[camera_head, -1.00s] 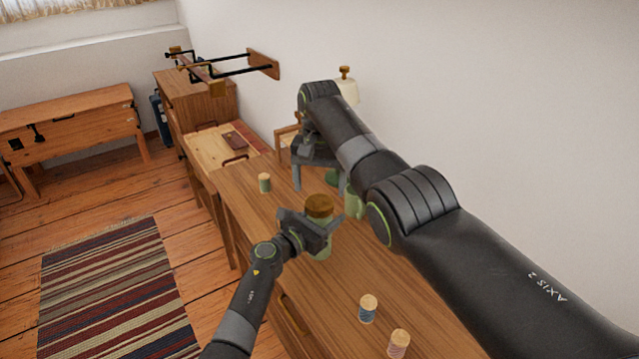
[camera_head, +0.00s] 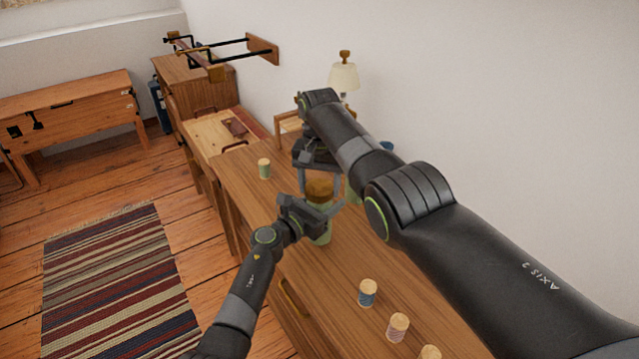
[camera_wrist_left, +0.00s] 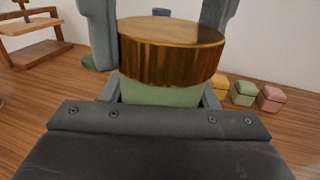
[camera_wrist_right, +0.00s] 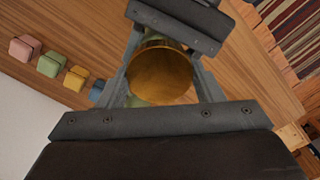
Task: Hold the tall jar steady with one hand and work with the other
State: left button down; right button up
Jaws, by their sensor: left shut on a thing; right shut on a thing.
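The tall jar (camera_head: 322,236) stands on the wooden desk, with a pale green body and a brown lid (camera_head: 318,188). My left gripper (camera_head: 318,217) is shut around the jar's body just below the lid. The green body shows under the lid in the left wrist view (camera_wrist_left: 160,95). My right gripper (camera_head: 319,190) comes from above and is shut on the lid, one finger on each side. In the right wrist view the lid's round top (camera_wrist_right: 160,73) lies between the right fingers. The jar's lower part is partly hidden by my left gripper.
A green spool (camera_head: 264,168) stands left of the jar on the desk (camera_head: 240,185). A blue spool (camera_head: 367,293) and a pink spool (camera_head: 397,327) stand at the near right. Several small coloured blocks (camera_wrist_left: 243,93) sit beyond. A lamp (camera_head: 343,76) stands at the back.

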aim_at(320, 187)
jog(key=n, duration=0.4)
jog(key=shift+c, duration=0.2)
jog(key=n, duration=0.5)
jog(key=shift+n, duration=0.3)
jog(key=shift+r, duration=0.2)
jog(key=shift+r, duration=0.9)
jog(key=shift+r, duration=2.05)
pick_arm(q)
jog(key=shift+c, duration=2.3)
grip_release()
